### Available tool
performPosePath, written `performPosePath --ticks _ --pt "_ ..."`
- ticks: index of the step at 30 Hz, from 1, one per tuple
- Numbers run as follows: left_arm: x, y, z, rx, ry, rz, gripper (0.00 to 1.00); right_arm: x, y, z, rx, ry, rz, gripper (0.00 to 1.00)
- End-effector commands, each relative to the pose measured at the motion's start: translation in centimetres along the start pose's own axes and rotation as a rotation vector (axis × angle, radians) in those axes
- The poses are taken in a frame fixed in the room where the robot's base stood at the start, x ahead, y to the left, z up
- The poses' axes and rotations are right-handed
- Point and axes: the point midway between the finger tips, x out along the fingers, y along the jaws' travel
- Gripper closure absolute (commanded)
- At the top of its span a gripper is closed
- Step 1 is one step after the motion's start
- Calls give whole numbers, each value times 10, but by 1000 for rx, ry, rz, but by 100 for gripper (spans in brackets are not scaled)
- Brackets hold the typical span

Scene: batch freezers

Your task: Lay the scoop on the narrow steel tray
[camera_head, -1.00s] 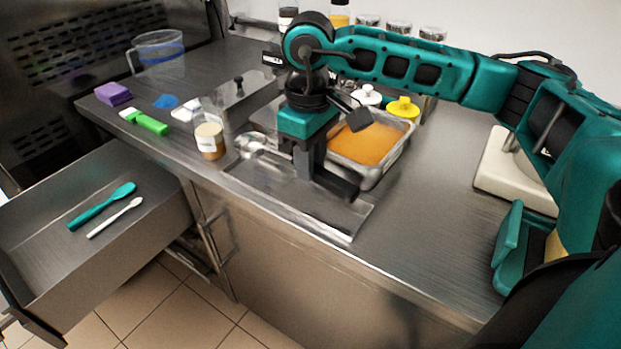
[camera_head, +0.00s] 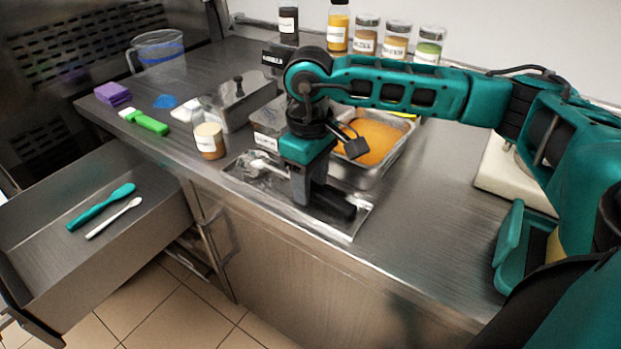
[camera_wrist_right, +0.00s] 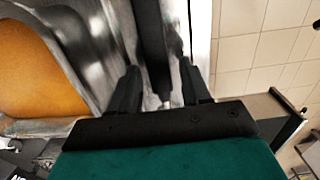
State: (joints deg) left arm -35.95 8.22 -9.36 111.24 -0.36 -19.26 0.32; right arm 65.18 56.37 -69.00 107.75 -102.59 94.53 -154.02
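The scoop (camera_head: 262,166) has a pale metal bowl and a black handle. It lies along the narrow steel tray (camera_head: 338,230), bowl toward the tray's left end, and looks to be resting on it. My right gripper (camera_head: 303,200) points down over the tray, partly hiding the scoop's middle. In the right wrist view the black handle (camera_wrist_right: 150,35) lies between my gripper's fingers (camera_wrist_right: 158,75), with a small gap showing on each side, so the fingers look open around it. My left gripper is out of view.
A steel pan of orange mix (camera_head: 374,140) stands behind the tray. A labelled jar (camera_head: 209,141) and a lidded steel box (camera_head: 238,100) stand left. An open drawer (camera_head: 70,265) holds teal and white spatulas.

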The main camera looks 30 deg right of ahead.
Motion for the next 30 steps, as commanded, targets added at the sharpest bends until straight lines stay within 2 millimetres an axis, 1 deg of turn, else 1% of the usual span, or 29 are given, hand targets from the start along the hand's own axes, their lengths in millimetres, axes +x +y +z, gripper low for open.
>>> performPosePath --ticks 8,11,12,14,21,24,27,30 --pt "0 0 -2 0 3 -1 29 -1 0 0 0 0 0 50" --pt "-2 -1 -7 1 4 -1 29 -6 0 0 0 0 0 50" --pt "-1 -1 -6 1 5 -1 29 -10 0 -1 0 3 0 50" --pt "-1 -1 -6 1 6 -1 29 -20 0 -1 0 3 0 50" --pt "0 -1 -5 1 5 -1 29 -74 0 -1 0 4 1 50" --pt "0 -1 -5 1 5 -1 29 -93 0 -1 0 4 0 50" --pt "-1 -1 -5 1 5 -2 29 -108 0 -1 -1 3 0 50" --pt "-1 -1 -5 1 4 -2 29 -118 0 -1 -1 2 0 50"
